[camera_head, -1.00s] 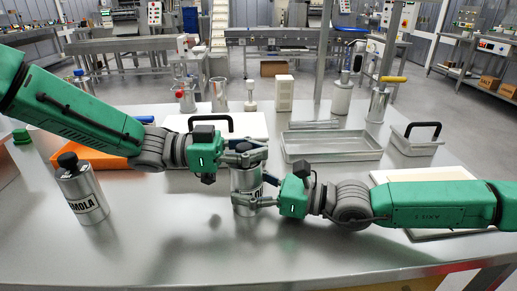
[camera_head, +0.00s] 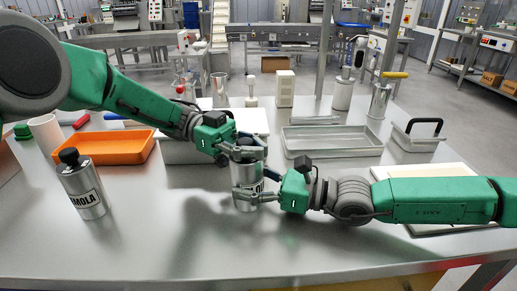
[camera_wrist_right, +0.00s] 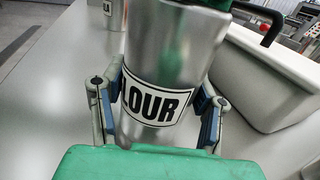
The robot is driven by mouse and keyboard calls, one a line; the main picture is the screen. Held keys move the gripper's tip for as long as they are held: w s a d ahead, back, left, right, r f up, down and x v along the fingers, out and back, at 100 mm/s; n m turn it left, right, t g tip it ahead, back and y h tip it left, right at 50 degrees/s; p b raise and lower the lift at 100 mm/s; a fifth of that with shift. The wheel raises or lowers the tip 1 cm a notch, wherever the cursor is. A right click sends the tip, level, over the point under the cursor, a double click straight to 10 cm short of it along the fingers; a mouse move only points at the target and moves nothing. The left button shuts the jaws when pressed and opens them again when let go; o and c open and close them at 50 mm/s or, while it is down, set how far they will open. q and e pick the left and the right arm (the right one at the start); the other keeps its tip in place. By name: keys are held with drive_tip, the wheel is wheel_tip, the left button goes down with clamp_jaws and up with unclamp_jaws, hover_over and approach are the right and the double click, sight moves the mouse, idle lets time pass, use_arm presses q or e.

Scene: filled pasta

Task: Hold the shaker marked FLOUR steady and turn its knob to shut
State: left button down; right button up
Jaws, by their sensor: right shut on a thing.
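The FLOUR shaker (camera_head: 243,175), a silver cylinder with a black-and-white label, stands upright at the middle of the steel table. In the right wrist view its label (camera_wrist_right: 158,102) reads "LOUR", with the first letter cut off. My right gripper (camera_head: 252,192) is shut on the shaker's body from the right, one finger on each side. My left gripper (camera_head: 246,152) is at the shaker's top, coming down from the upper left.
A second shaker (camera_head: 82,187) with a black knob, its label ending "MOLA", stands at the left. An orange tray (camera_head: 118,148), a metal tray (camera_head: 333,150) and a black-handled container (camera_head: 415,142) lie behind. A pale board (camera_head: 440,172) is under my right arm. The front table is clear.

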use_arm(q)
drive_tip(key=shift+w+a+f, duration=0.1)
use_arm(e)
drive_tip(key=shift+s+f, duration=0.15)
drive_tip(key=shift+s, duration=0.05)
use_arm(q)
drive_tip(key=c, duration=1.4)
unclamp_jaws()
use_arm(e)
drive_tip(key=shift+w, duration=0.15)
use_arm(q)
drive_tip(key=v, duration=0.7)
drive_tip(key=shift+w+a, duration=0.1)
use_arm(e)
drive_tip(key=o, duration=1.5)
drive_tip(key=shift+o, duration=0.2)
